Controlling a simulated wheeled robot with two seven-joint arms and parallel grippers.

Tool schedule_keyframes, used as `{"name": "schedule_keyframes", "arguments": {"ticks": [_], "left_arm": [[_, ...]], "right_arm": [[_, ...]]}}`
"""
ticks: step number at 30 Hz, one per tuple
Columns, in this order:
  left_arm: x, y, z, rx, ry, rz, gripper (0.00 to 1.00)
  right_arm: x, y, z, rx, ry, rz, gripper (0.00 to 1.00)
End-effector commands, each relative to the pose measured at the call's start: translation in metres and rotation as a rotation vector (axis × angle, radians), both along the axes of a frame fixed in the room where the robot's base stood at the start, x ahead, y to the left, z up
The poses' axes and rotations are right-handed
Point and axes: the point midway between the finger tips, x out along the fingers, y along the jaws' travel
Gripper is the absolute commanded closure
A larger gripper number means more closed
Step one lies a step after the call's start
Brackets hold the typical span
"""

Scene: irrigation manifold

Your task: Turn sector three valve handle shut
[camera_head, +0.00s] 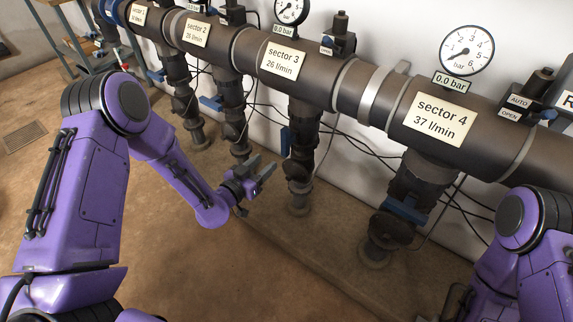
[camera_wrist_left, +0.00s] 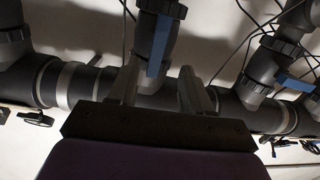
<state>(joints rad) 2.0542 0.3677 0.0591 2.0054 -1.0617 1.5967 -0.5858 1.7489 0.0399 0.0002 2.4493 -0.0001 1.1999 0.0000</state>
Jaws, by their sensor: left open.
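The sector three valve handle (camera_head: 285,142) is a blue lever on the dark drop pipe (camera_head: 303,125) below the "sector 3, 26 l/min" label (camera_head: 284,57). It points along the pipe. My left gripper (camera_head: 262,173) is open and empty, a little left of and below the handle in the head view. In the left wrist view, which looks upside down, the blue handle (camera_wrist_left: 160,45) lies beyond the gap between my open fingers (camera_wrist_left: 160,88), apart from them. My right gripper is out of view; only part of my right arm shows at the lower right.
Blue handles of sector 2 (camera_head: 211,103) and sector 4 (camera_head: 405,208) sit crosswise on neighbouring pipes. The thick manifold pipe (camera_head: 315,75) runs above, with gauges and actuator boxes. Loose black cables hang behind along the white wall. The brown floor (camera_head: 200,265) in front is clear.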

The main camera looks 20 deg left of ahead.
Motion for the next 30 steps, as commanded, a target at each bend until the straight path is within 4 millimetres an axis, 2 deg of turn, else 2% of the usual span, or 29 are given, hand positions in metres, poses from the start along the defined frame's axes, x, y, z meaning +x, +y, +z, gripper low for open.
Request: {"name": "schedule_keyframes", "arguments": {"ticks": [1, 2, 8, 15, 18, 23, 30], "left_arm": [[0.008, 0.001, -0.004, 0.011, -0.051, -0.017, 0.51], [0.011, 0.001, 0.0, 0.016, -0.074, -0.025, 0.51], [0.033, -0.008, 0.012, 0.03, -0.11, -0.043, 0.51], [0.084, -0.026, 0.01, 0.03, -0.105, -0.042, 0.51], [0.099, -0.031, 0.01, 0.029, -0.105, -0.041, 0.51], [0.111, -0.036, 0.01, 0.028, -0.102, -0.041, 0.51], [0.112, -0.036, 0.01, 0.027, -0.101, -0.041, 0.51]], "right_arm": [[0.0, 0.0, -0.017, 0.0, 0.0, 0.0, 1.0], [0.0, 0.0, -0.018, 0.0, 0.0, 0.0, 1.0], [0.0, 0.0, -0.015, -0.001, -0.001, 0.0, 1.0], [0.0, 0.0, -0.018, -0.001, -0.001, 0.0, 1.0], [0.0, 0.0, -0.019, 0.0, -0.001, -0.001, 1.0], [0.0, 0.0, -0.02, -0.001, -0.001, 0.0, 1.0], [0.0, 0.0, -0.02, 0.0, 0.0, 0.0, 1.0]]}}
